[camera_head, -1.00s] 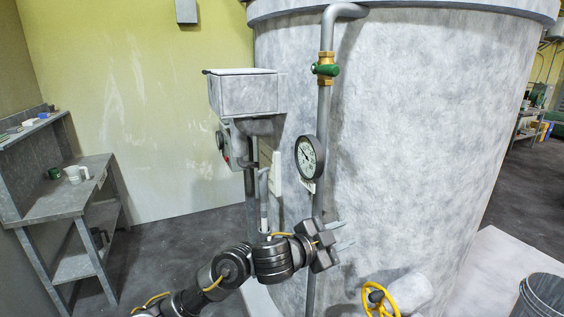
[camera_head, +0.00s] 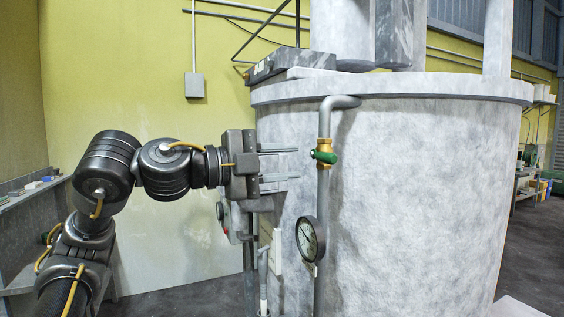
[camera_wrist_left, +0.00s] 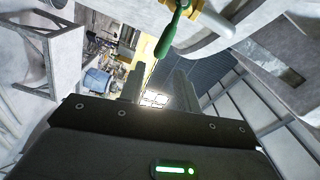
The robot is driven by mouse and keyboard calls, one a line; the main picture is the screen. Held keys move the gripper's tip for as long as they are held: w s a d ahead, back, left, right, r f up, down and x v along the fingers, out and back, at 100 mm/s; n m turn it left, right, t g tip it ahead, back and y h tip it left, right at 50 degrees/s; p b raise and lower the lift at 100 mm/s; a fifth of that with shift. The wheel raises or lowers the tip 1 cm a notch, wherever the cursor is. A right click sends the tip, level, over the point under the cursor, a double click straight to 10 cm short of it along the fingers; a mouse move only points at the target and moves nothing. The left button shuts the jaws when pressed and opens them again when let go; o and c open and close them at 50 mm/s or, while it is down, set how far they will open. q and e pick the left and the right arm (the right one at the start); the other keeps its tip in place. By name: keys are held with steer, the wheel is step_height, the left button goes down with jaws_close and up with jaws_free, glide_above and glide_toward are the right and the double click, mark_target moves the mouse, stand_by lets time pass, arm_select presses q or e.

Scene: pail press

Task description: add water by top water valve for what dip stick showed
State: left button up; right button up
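The top water valve is a brass body (camera_head: 324,146) with a green lever handle (camera_head: 325,157) on a grey pipe running up the tank's front. The lever sticks out roughly level. In the left wrist view the green lever (camera_wrist_left: 168,36) and part of the brass body show at the top, beyond the fingers. My left gripper (camera_head: 297,166) is at about valve height in the picture, just left of the lever. Its two fingers are apart with nothing between them, and they point right. My right gripper is out of view. No dip stick can be made out.
The big pale tank (camera_head: 430,190) fills the middle and right. A round gauge (camera_head: 311,240) sits on the pipe below the valve. The tank's rim (camera_head: 420,88) juts out above. A shelf bench (camera_head: 28,192) stands at far left.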

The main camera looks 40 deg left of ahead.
mark_target(325, 159)
arm_select(q)
steer(key=p+x, duration=0.1)
steer(key=x, duration=0.7)
steer(key=shift+w+d, duration=0.1)
steer(key=shift+w, duration=0.05)
steer(key=c, duration=0.5)
